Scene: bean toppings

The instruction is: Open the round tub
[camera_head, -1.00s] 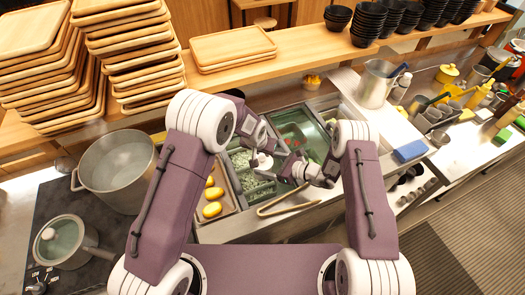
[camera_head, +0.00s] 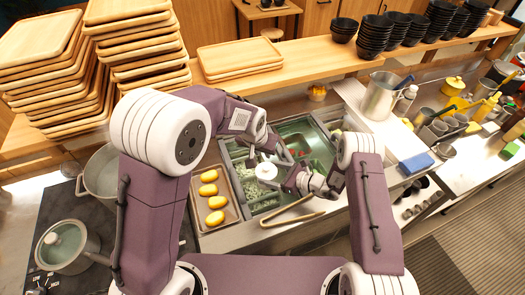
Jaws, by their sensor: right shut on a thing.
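A small round white tub (camera_head: 266,171) shows over the metal bins in the middle of the head view. Its lower part is hidden, and I cannot make out whether its lid is separate. My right gripper (camera_head: 286,184) comes in from the right and is shut on the tub at its right side. My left gripper (camera_head: 283,157) is above and just right of the tub, pointing down toward it. Its fingertips are small and partly hidden, so I cannot tell whether they are open or touch the tub.
Metal bins (camera_head: 262,200) with green pieces lie beneath the grippers. A tray (camera_head: 230,190) of yellow items is at left, with tongs (camera_head: 293,220) in front. Pots stand farther left. Wooden trays (camera_head: 240,56) and black bowls (camera_head: 373,38) line the back shelf.

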